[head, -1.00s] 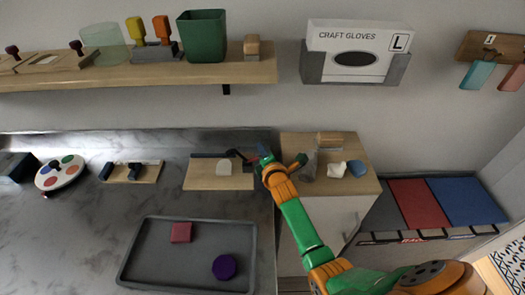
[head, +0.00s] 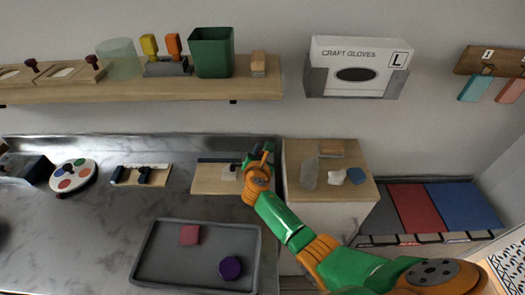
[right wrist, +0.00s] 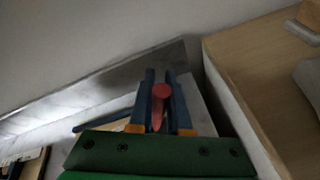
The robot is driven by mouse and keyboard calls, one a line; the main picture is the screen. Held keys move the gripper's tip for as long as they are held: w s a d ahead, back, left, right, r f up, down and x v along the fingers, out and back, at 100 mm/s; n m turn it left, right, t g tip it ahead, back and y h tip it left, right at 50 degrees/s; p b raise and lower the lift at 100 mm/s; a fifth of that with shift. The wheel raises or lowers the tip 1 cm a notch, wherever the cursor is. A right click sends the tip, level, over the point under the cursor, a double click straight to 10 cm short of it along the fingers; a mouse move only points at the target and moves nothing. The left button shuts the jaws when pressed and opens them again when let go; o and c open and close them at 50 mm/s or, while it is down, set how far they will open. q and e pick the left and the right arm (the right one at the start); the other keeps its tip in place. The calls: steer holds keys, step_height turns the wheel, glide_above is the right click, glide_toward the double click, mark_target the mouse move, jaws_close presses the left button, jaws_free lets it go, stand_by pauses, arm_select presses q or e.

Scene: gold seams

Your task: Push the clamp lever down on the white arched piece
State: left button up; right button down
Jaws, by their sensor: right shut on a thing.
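The white arched piece (head: 229,173) stands on a light wooden board (head: 208,182) on the marble counter in the head view, partly hidden by my right arm. My right gripper (head: 258,156) is over the board's right end. In the right wrist view my right gripper (right wrist: 163,98) has its two dark blue fingers shut on the red-ended clamp lever (right wrist: 161,91). A dark bar (right wrist: 100,122) runs to the left of the fingers. The rest of the clamp and the white piece are hidden in the wrist view. My left gripper is not in view.
A grey tray (head: 150,268) with a red square and a purple disc lies in front. A wooden-topped cabinet (head: 295,160) with stones stands close right of the gripper. A wall shelf (head: 120,93) is above. Counter left of the tray is clear.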

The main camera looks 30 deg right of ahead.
steer(key=shift+w+a+r+n+h, duration=0.15)
steer(key=shift+a+n+h, duration=0.15)
steer(key=shift+n+h, duration=0.15)
steer(key=shift+n, duration=0.25)
steer(key=shift+r, duration=0.15)
steer(key=c, duration=0.9)
jaws_free()
steer(key=shift+o, duration=0.2)
steer(key=shift+w+a, duration=0.1)
steer(key=shift+a, duration=0.15)
